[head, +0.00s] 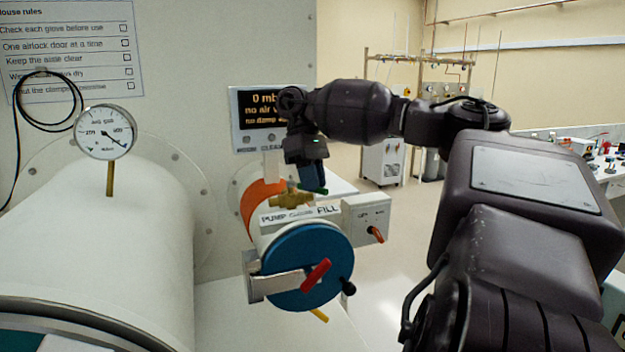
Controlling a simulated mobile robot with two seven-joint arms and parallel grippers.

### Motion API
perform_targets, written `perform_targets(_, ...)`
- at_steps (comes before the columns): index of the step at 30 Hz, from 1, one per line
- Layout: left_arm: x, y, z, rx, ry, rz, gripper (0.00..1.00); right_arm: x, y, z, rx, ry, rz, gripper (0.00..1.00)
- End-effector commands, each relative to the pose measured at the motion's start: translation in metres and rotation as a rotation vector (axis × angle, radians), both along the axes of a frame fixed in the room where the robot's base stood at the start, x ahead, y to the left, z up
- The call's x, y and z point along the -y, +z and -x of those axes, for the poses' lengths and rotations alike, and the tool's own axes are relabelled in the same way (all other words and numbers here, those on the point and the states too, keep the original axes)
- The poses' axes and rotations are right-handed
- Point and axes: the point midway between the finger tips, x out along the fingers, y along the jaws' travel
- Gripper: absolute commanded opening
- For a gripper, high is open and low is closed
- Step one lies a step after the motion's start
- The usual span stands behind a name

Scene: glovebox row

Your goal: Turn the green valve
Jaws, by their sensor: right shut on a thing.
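The green valve handle (321,190) shows as a small green end just under my right gripper, above the brass valve body (291,201). The body sits on top of the small white cylinder, behind a label strip (300,214) whose readable words include PUMP and FILL. My right gripper (312,182) points down and is shut on the green handle. The fingers hide most of the handle, so its exact angle is hard to tell. My left gripper is not in view.
Below the valve is a round blue door (308,250) with a red lever (316,274) and a black knob (348,287). A grey box (366,215) with an orange-red switch is at its right. A display panel (262,108) stands behind. A gauge (105,132) is at left.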

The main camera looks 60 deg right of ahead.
Motion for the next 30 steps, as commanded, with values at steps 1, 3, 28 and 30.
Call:
perform_targets(1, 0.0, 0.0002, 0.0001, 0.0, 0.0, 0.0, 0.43, 0.0005, 0.0034, -0.0011, 0.01, -0.002, 0.004, 0.0)
perform_targets(3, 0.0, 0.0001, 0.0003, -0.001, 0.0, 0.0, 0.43, 0.0005, 0.0035, -0.0011, 0.009, -0.003, 0.003, 0.0)
perform_targets(28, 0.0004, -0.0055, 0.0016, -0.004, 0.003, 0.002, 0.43, -0.0035, -0.0004, -0.0045, 0.002, -0.111, -0.001, 0.41)
perform_targets(30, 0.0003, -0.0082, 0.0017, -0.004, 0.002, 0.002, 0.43, -0.006, -0.0006, -0.0081, 0.005, -0.162, -0.002, 0.41)
